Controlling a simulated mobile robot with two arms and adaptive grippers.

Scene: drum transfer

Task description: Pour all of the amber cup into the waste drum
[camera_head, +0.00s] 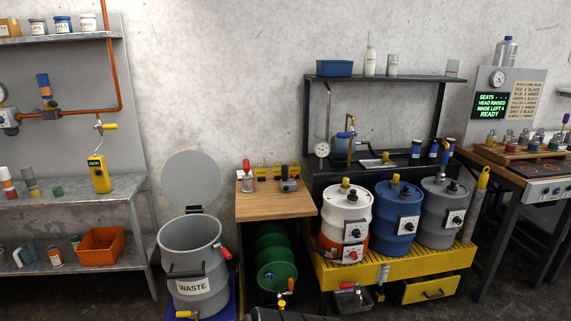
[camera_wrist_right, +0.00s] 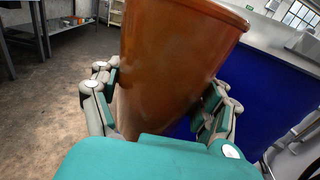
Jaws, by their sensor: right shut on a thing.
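The amber cup (camera_wrist_right: 175,55) fills the middle of the right wrist view, tilted a little, with its rim towards the upper right. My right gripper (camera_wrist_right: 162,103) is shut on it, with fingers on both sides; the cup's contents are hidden. Neither the cup nor my grippers can be made out in the head view.
A wooden-topped stand (camera_head: 275,206) with a green drum (camera_head: 276,272) under it is right of the waste drum. A yellow platform (camera_head: 400,266) bears white, blue and grey drums. A metal shelf unit (camera_head: 60,190) stands left. A large blue surface (camera_wrist_right: 270,95) is close beside the cup.

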